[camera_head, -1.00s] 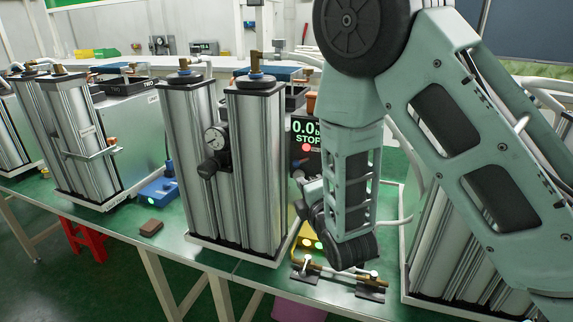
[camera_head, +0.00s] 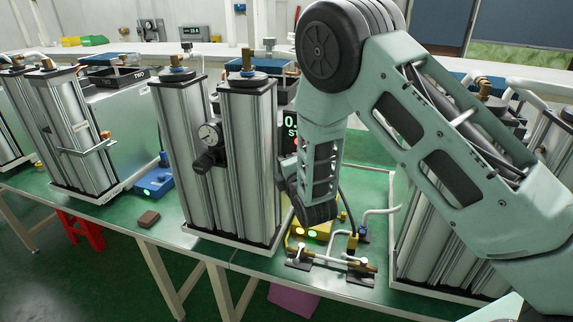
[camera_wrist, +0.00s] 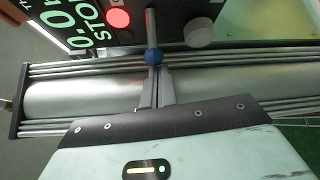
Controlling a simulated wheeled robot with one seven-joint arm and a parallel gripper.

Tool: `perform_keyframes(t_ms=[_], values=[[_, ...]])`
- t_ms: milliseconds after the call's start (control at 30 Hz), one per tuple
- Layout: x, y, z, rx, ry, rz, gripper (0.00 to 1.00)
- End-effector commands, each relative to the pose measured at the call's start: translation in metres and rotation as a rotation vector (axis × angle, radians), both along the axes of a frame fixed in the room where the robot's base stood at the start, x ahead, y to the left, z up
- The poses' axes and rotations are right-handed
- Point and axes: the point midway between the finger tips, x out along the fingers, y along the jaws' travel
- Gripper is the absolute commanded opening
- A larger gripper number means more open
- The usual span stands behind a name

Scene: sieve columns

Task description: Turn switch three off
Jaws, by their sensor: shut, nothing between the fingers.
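No label reading "three" shows, so I cannot tell which control is switch three. A yellow box (camera_head: 322,231) with green lit spots sits on the green table, partly behind my arm. A black display panel (camera_wrist: 75,28) reading 0.0 and STOP carries a red round lamp or button (camera_wrist: 118,18) and a pale round knob (camera_wrist: 200,35). My gripper (camera_wrist: 154,80) is shut and empty, in front of a metal column (camera_wrist: 80,98). A blue ball-shaped piece (camera_wrist: 153,57) on a thin rod lies just past the fingertips; contact is unclear. In the head view my fingers are hidden.
Tall metal columns (camera_head: 247,165) with a gauge (camera_head: 209,133) stand left of my arm. Pipe fittings (camera_head: 335,258) lie at the table's front edge. A blue box (camera_head: 154,182) and a brown block (camera_head: 148,219) lie to the left. More columns stand at the right.

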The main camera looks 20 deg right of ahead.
Motion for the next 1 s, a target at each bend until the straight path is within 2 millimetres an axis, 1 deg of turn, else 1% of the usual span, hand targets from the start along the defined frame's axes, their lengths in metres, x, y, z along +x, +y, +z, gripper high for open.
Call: perform_keyframes(t_ms=[367,1000], values=[[0.0012,0.0002,-0.0003,0.000,-0.001,0.000,0.00],[-0.0055,-0.0039,-0.0011,0.001,-0.001,0.000,0.00]])
